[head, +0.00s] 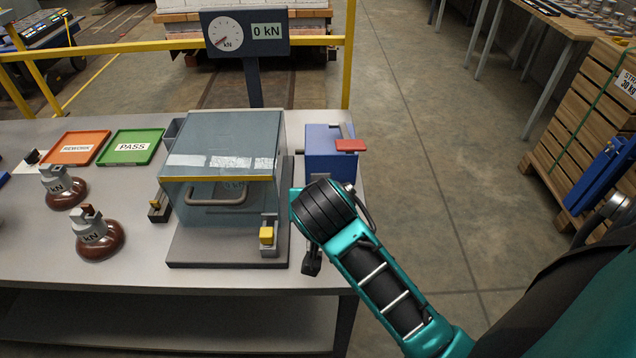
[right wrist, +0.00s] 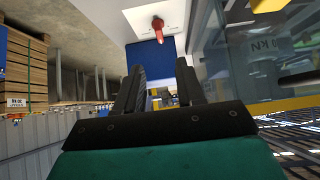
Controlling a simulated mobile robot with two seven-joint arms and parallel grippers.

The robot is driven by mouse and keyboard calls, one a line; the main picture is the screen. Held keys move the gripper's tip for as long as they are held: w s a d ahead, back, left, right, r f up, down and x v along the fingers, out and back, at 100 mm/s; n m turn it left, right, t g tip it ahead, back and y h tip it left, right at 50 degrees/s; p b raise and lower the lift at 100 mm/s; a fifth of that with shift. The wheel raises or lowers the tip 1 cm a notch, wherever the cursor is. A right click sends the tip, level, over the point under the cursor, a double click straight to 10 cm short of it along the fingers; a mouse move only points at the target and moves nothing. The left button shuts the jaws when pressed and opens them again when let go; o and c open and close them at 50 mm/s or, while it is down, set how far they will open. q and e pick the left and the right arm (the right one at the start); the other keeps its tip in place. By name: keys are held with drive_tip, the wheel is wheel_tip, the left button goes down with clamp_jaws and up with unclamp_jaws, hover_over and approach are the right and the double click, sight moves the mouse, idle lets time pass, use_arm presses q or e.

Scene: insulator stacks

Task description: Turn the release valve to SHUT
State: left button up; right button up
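The blue box (head: 322,150) stands at the right end of the table, with a red bar (head: 350,145) sticking out at its top right. In the right wrist view a red lever (right wrist: 158,27) sits against a pale face with small markings, too small to read, beside the blue box (right wrist: 156,55). My right gripper (right wrist: 163,82) is open and empty, its fingers apart and facing the blue box, short of the lever. In the head view my right wrist covers the near part of the box and hides most of the gripper. My left gripper is not in view.
A test press with a clear cover (head: 225,150) stands just left of the box. A gauge (head: 245,33) reads 0 kN. Brown insulators (head: 97,238), an orange REWORK tray (head: 76,148) and a green PASS tray (head: 130,147) are on the left.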

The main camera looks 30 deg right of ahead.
drive_tip(key=x, duration=1.2)
drive_tip(key=shift+w+d+f, duration=0.15)
drive_tip(key=shift+f, duration=0.15)
clamp_jaws()
